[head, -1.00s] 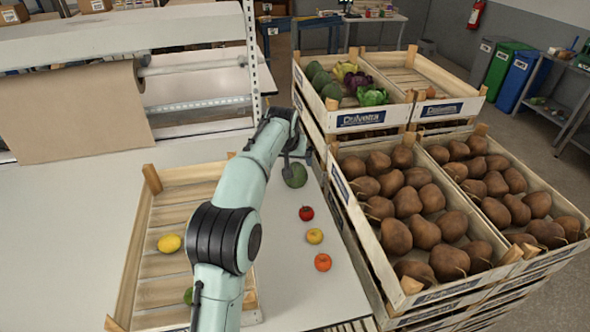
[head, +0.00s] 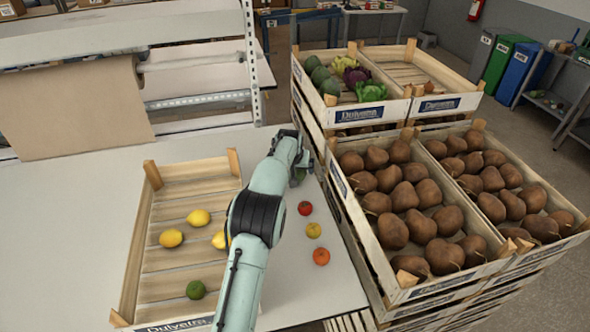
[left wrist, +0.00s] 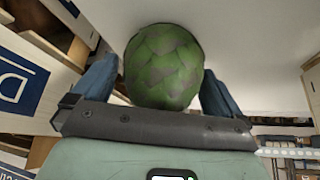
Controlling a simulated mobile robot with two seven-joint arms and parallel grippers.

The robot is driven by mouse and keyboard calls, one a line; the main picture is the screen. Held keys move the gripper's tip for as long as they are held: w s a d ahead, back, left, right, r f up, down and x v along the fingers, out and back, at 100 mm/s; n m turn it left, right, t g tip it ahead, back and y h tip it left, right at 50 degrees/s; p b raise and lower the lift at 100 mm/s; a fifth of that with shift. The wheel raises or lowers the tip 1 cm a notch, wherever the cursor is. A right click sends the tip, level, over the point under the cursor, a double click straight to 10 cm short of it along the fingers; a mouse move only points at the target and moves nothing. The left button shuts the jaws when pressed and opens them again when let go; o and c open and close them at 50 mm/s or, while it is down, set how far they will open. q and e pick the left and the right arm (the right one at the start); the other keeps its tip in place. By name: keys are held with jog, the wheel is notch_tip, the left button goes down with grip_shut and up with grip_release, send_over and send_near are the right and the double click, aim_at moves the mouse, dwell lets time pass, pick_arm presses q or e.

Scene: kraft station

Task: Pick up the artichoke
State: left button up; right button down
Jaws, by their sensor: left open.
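The artichoke (left wrist: 163,67) is green and scaly. In the left wrist view it sits between the two blue fingers of my left gripper (left wrist: 158,85), which are open, with a finger on either side of it. Whether the fingers touch it cannot be told. In the head view my left gripper (head: 300,165) is at the far right part of the table, and the arm and hand hide the artichoke. My right gripper is not in view.
A tomato (head: 305,208), a yellow fruit (head: 314,230) and an orange fruit (head: 321,256) lie on the table near my arm. A wooden crate (head: 150,175) with lemons and a lime stands left. Stacked crates of brown roots (head: 410,195) border the right. A shelf post (head: 252,60) rises behind.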

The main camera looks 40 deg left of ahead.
pick_arm(q)
jog(key=shift+s, duration=0.15)
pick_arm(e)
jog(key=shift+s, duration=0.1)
pick_arm(q)
jog(key=c, duration=1)
notch_tip(320, 180, up, 9)
jog(key=shift+f+p, duration=0.1)
jog(key=shift+p, duration=0.3)
jog(key=shift+c, duration=0.3)
jog(key=s+a+r, duration=0.4)
jog(key=s+a, duration=0.1)
jog(key=s, duration=0.2)
jog(key=s+a+r, duration=0.5)
jog(key=s, duration=0.2)
jog(key=s+a+f, duration=0.1)
jog(key=s+a, duration=0.8)
jog(key=s, duration=0.3)
jog(key=shift+s, duration=0.4)
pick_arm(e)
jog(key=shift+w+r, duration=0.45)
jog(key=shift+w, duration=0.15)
pick_arm(q)
jog(key=shift+w+a, duration=0.1)
jog(key=shift+a, duration=0.05)
